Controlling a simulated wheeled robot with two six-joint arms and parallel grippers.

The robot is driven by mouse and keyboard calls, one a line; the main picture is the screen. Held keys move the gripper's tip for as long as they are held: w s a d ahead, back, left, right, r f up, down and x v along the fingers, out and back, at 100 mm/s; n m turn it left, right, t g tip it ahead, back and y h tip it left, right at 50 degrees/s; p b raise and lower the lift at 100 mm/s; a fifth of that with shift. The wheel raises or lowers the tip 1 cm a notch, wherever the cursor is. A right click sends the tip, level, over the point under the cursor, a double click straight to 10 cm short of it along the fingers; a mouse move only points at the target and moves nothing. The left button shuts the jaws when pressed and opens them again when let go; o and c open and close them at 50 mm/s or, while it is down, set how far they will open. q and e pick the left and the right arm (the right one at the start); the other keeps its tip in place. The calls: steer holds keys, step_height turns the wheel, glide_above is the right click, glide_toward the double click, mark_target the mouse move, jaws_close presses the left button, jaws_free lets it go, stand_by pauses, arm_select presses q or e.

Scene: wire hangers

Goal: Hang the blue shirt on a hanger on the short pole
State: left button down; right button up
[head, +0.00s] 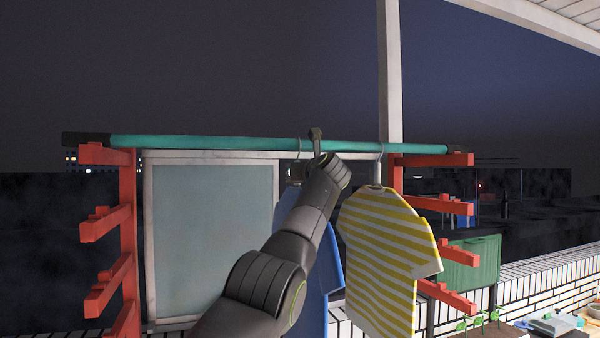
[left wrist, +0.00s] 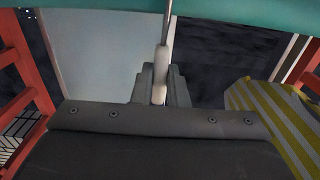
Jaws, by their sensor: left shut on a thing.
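The blue shirt (head: 332,262) hangs below the teal pole (head: 210,142), largely hidden behind my left arm. Its hanger (head: 299,146) has a thin metal hook that reaches up to the pole. Whether the hook rests over the pole cannot be told. My left gripper (head: 296,172) is just below the pole, mostly hidden by its own wrist. In the left wrist view, the gripper (left wrist: 160,88) is shut on the pale lower part of the hanger's stem (left wrist: 162,62), and the metal stem runs up in front of the pole (left wrist: 240,14). My right gripper is not in view.
A yellow-and-white striped shirt (head: 385,255) hangs on the pole close to the right of the blue shirt. Red racks with pegs stand at the left (head: 127,240) and right (head: 440,205). A framed pale panel (head: 212,235) stands behind. The pole's left half is bare.

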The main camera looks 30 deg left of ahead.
arm_select(q)
steer(key=c, duration=1.3)
jaws_free()
steer(key=shift+c, duration=0.2)
steer(key=shift+s+d+f+b, duration=0.1)
steer(key=shift+b, duration=0.2)
steer(key=b+v, duration=0.8)
steer(key=shift+d+f, duration=0.1)
steer(key=shift+f, duration=0.1)
steer(key=b+v, duration=0.4)
steer(key=v, duration=0.5)
steer(key=shift+r+b, duration=0.4)
